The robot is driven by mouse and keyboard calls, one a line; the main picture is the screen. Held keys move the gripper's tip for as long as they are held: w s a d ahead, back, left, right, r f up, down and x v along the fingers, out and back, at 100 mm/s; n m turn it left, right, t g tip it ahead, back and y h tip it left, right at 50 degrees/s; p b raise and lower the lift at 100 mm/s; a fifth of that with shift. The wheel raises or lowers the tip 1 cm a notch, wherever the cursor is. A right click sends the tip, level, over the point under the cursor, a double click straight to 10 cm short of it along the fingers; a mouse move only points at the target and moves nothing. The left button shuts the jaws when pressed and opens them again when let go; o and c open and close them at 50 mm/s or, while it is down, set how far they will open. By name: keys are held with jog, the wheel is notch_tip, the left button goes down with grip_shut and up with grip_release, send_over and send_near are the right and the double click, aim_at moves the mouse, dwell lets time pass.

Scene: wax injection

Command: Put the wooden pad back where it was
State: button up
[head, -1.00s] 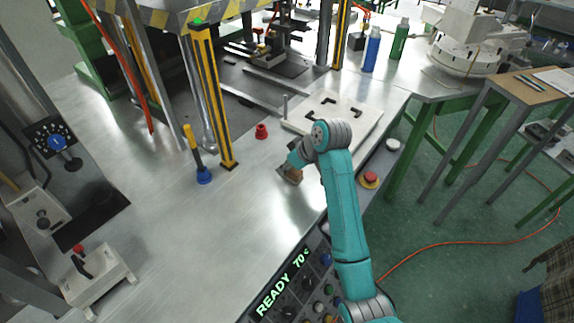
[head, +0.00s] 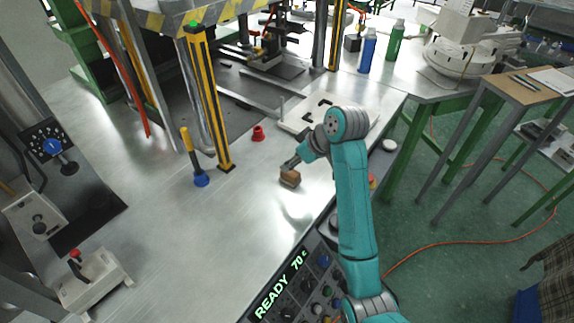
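The wooden pad (head: 289,179), a small brown block, is on the steel table (head: 233,229) near its front edge, left of the white plate. My gripper (head: 287,165) is just above and behind the pad in the picture, its grey fingers showing at the end of my teal arm. It is too small to tell whether the fingers are open or shut, or whether they touch the pad. The pad's top shows largely uncovered.
A white plate (head: 366,127) with black corner pieces lies behind my wrist. A red cup-like piece (head: 258,133), a blue-based yellow-handled tool (head: 201,179) and a striped post (head: 211,100) stand to the left.

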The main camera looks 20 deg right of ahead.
jog(key=shift+v, duration=2.8)
jog(key=shift+f, duration=0.1)
